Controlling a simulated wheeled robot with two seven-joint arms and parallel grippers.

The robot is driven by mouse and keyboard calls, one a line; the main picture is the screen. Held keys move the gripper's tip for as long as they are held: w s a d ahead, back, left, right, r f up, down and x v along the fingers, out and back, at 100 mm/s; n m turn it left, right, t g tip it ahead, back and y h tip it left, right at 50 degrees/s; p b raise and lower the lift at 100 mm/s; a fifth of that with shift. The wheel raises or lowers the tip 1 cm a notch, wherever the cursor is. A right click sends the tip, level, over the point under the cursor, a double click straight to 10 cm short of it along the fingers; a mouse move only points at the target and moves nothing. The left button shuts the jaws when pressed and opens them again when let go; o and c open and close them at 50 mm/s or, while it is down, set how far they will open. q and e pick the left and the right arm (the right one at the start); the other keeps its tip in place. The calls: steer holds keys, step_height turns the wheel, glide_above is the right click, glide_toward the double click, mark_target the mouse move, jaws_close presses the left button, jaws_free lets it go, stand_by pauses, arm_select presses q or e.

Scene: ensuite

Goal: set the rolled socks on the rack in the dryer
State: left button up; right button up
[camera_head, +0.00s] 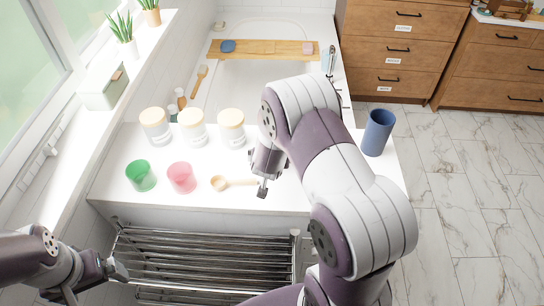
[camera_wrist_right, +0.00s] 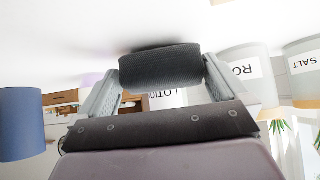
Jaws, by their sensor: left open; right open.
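The rolled socks (camera_wrist_right: 160,67), a dark grey ribbed roll, lie against the white counter between the fingertips of my right gripper (camera_wrist_right: 162,82) in the right wrist view. That gripper is open around them; whether the fingers touch them I cannot tell. In the head view my right gripper (camera_head: 263,188) points down at the counter beside the wooden scoop, partly hidden by its arm, and the socks are hidden. The rack (camera_head: 190,262) of shiny metal bars is below the counter's front edge. My left gripper (camera_head: 93,284) is open and empty at the rack's left end.
On the white counter (camera_head: 115,195) stand a green cup (camera_head: 140,176), a pink cup (camera_head: 181,177), a blue cup (camera_head: 377,133) and three lidded jars (camera_head: 192,130). A wooden scoop (camera_head: 220,184) lies near the front. A bathtub with a wooden board (camera_head: 262,49) is behind.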

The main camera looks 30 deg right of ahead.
steer(key=shift+w+f, duration=0.15)
steer(key=shift+w, duration=0.1)
steer(key=shift+s, duration=0.1)
steer(key=c, duration=0.8)
steer(key=shift+a, duration=0.1)
